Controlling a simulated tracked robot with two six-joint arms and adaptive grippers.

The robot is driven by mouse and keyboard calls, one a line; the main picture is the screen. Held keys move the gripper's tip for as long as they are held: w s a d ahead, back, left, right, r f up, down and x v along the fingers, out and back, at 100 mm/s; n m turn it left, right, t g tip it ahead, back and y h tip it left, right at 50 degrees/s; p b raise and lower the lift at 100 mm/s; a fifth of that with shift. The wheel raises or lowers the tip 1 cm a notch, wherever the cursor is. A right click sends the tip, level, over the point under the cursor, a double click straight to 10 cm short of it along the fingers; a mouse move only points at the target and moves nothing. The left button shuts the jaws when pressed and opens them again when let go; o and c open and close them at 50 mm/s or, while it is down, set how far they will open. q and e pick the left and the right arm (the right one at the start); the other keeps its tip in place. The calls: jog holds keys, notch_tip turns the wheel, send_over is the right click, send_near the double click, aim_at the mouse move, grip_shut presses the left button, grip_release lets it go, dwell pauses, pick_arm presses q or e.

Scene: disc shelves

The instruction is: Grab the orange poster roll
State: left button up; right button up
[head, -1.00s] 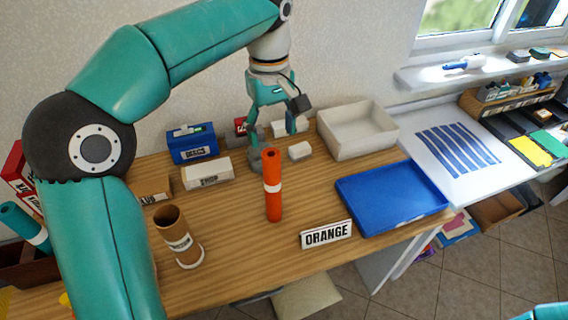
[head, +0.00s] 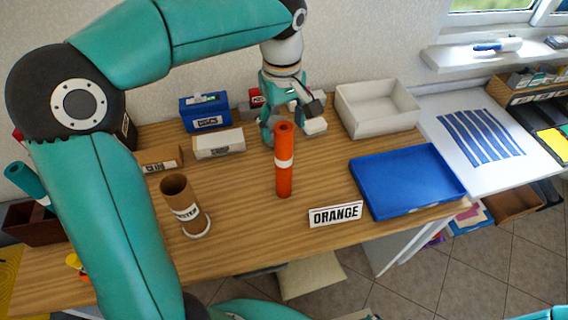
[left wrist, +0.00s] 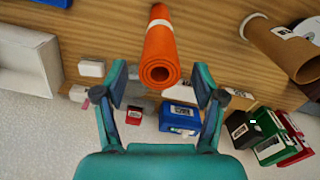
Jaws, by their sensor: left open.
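The orange poster roll (head: 284,165) stands upright on the wooden table, with a white band around it. My left gripper (head: 286,134) is open and empty, pointing down just behind the roll's top in the head view. In the left wrist view the orange roll (left wrist: 162,50) shows its open end towards the camera, between and just beyond the spread fingertips of the gripper (left wrist: 160,70). I see no contact between fingers and roll. A white sign reading ORANGE (head: 336,214) stands to the roll's right. My right gripper is not in view.
A brown cardboard tube (head: 181,200) stands left of the roll. A blue box (head: 206,113), a white box (head: 218,143) and a small white block (head: 314,127) sit behind. A blue tray (head: 407,180) and a white bin (head: 378,108) lie right. Table around the roll's front is clear.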

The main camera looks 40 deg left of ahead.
aim_at(285, 142)
pick_arm(q)
jog(key=f, duration=0.3)
jog(key=d+f, duration=0.1)
jog(key=f, duration=0.1)
jog(key=shift+s, duration=0.15)
jog(key=c, duration=1.3)
jog(key=shift+r, duration=0.15)
